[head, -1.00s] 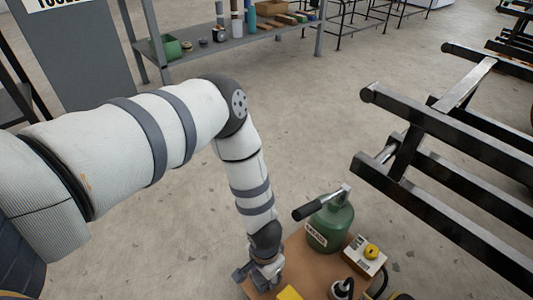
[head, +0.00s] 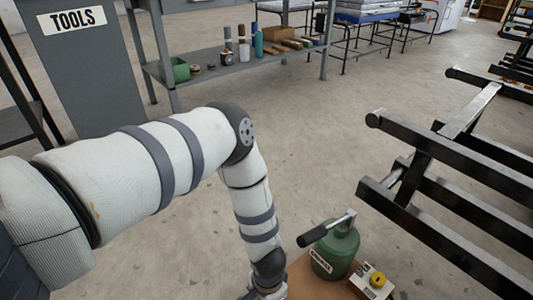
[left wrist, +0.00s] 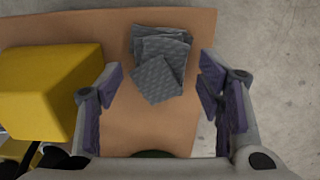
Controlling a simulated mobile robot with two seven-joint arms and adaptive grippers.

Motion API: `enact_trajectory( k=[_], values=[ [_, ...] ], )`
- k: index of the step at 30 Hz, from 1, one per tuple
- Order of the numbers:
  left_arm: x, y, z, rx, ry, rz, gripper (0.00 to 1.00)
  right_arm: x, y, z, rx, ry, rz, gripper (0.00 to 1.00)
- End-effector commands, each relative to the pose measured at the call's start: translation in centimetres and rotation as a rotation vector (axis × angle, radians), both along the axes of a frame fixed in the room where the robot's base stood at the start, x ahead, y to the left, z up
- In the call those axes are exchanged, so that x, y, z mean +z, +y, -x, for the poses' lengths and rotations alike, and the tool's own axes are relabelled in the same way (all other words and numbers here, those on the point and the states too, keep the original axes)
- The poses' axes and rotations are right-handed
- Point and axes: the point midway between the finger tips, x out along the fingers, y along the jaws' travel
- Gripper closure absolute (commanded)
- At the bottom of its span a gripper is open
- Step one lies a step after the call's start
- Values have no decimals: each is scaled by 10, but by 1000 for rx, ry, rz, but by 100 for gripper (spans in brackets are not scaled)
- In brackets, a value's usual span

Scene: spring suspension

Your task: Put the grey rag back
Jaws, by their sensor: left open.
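The grey rag (left wrist: 160,62) lies folded and quilted on the brown board (left wrist: 125,125) in the left wrist view, near the board's edge. My left gripper (left wrist: 165,95) is open, its two purple-padded fingers on either side of the rag and apart from it. Nothing is between the fingertips that I can tell is held. In the head view my left arm reaches down to the board, and the gripper is mostly cut off by the bottom edge; the rag does not show there. My right gripper is in neither view.
A yellow block (left wrist: 50,90) sits left of the rag. A green canister (head: 335,250) with a black handle and a small box with a yellow knob (head: 372,281) stand on the board. Black metal bars (head: 450,160) rise at right. A grey shelf (head: 235,60) is behind.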

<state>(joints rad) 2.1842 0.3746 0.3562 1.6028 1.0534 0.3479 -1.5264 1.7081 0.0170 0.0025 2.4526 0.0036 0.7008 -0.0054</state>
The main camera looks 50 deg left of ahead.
Motion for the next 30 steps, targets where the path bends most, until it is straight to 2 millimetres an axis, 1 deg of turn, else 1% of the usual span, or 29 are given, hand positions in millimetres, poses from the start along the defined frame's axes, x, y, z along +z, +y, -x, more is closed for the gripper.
enact_trajectory(
  k=[1,3,6,9,12,17,18,19,20,22,23,24,25,26,27,29,30],
  values=[
    [22,0,-3,-3,-9,1,39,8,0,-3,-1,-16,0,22],
    [43,-1,-3,-3,-9,0,39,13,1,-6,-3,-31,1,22],
    [68,-1,-3,-4,-9,0,39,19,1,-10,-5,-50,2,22],
    [87,-1,-2,-2,-6,-1,39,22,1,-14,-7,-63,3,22],
    [97,0,-2,-2,-4,-1,39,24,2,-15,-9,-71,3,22],
    [100,0,0,-1,0,0,39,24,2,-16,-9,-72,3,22],
    [97,0,6,-2,10,-4,39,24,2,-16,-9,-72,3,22],
    [94,0,16,-3,27,-10,39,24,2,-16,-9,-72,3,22],
    [89,1,32,-6,55,-20,39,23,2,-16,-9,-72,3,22],
    [75,3,95,-18,153,-57,39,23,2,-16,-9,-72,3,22],
    [70,4,131,-24,206,-75,39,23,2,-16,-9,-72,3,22],
    [68,6,183,-34,276,-96,39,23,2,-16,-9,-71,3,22],
    [70,6,221,-39,328,-108,39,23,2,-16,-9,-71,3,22],
    [75,6,258,-41,376,-113,39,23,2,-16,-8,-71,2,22],
    [86,5,305,-38,439,-113,39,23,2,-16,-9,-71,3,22],
    [107,1,364,-20,525,-97,39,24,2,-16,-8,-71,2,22],
    [124,-3,396,-1,576,-82,39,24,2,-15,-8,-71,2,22]
  ],
)
